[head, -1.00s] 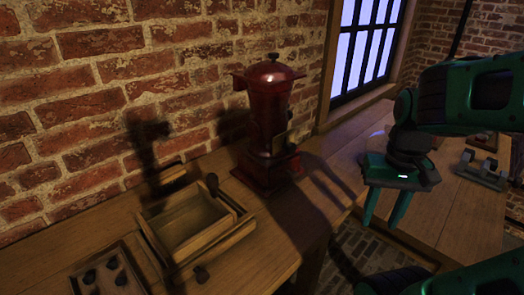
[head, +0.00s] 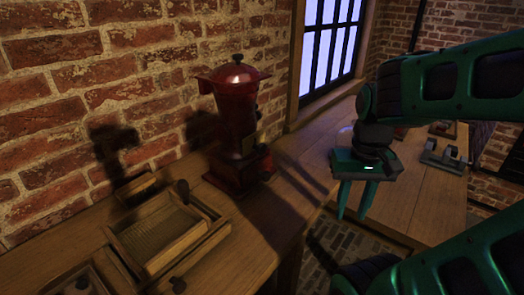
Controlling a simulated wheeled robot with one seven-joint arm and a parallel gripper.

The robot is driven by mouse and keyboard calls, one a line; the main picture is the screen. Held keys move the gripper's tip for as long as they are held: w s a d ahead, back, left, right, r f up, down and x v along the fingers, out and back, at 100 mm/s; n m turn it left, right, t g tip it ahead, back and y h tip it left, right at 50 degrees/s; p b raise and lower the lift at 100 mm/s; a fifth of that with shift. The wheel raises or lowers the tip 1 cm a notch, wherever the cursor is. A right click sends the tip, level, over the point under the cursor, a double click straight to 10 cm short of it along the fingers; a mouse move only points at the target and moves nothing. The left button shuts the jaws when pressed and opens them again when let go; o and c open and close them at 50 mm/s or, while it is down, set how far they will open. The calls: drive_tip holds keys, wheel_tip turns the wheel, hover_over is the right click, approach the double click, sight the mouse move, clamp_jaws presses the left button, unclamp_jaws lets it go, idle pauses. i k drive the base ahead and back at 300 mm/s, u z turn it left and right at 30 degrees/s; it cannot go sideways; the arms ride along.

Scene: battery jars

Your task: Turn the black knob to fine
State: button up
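A dark red grinder (head: 237,115) stands upright on the wooden bench against the brick wall. A small black knob (head: 238,58) sits on top of its lid. A plate shows dimly on its right side, but I cannot read any marking such as "fine" or make out a knob there. My gripper (head: 355,214) is to the right of the grinder, clear of it. Its two green fingers point down, apart, with nothing between them.
A metal fixture (head: 443,156) is on the bench at right. The bench (head: 255,235) before the grinder is clear.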

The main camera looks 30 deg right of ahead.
sight(260, 148)
drive_tip(key=u, duration=1.1)
drive_tip(key=k, duration=1.8)
drive_tip(key=z, duration=1.6)
drive_tip(key=i, duration=1)
drive_tip(key=u, duration=0.05)
